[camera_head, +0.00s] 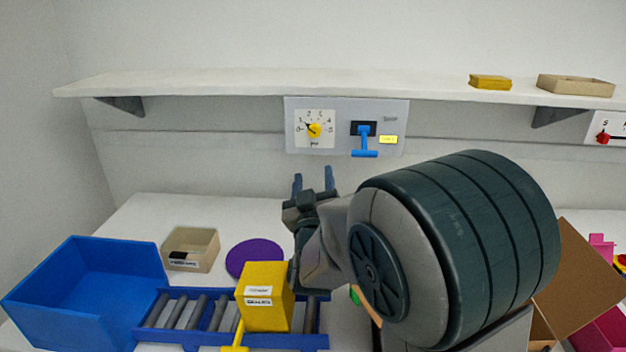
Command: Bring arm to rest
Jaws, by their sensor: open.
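My gripper (313,180) is at the middle of the view, over the white table and below the switch panel. Its two fingers point up, apart, with nothing between them. My arm reaches in from the lower right and hides part of the table. The grey panel (345,148) on the back wall carries a yellow rotary knob (315,130) on a white numbered dial, its pointer toward the upper left. Beside the knob is a blue T-shaped lever (364,143), hanging down. My gripper appears apart from both.
A blue bin (90,285), a beige tray (190,250), a purple disc (253,259) and a roller conveyor (180,316) with a yellow box (264,297) stand on the left. A cardboard box (575,280) is at right. A shelf (230,84) runs above the panel.

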